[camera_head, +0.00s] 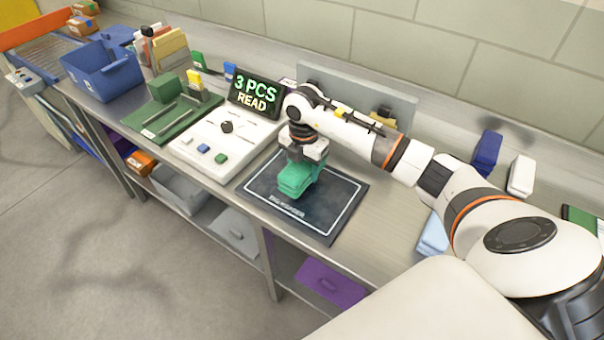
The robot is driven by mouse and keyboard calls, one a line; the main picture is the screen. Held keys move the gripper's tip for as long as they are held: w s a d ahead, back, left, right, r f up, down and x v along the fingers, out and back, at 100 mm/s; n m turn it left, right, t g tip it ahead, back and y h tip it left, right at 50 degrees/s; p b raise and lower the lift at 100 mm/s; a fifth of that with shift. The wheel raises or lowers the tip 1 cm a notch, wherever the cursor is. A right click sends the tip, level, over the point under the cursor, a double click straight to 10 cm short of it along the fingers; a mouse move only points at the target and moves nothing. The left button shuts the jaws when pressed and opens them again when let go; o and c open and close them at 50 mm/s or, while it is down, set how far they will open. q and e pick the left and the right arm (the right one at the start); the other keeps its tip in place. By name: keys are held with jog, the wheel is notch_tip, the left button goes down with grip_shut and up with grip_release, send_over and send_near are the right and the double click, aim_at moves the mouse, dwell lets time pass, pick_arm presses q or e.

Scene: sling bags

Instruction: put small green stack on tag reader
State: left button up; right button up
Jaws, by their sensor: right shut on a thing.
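The small green stack (296,179) is a few soft-looking green layers, over the middle of the tag reader (331,211). The tag reader is a flat dark pad with a white border line on the bench. My right gripper (303,158) points down and is shut on the top of the green stack. The stack appears to be at the pad's surface, but I cannot tell whether it touches. A display (257,93) behind the white console reads "3 PCS READ". My left gripper is not in view.
A white console (218,141) with a knob and buttons stands left of the pad. Further left are a green tray (148,127) and a blue bin (100,72). Dark blue (486,151) and white (521,175) items stand at the right, beside my arm. A grey panel (372,89) rises behind.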

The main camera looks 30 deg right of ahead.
aim_at(303, 161)
notch_tip(303, 161, down, 4)
jog(key=shift+r+p, duration=0.1)
jog(key=shift+p, duration=0.35)
jog(key=shift+w, duration=0.1)
jog(key=o, duration=1.1)
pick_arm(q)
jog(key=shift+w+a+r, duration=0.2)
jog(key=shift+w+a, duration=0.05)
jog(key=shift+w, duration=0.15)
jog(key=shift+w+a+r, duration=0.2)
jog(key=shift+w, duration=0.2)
pick_arm(e)
notch_tip(303, 161, up, 11)
jog(key=b, duration=0.3)
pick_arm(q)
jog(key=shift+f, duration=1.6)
pick_arm(e)
jog(key=shift+r, duration=0.55)
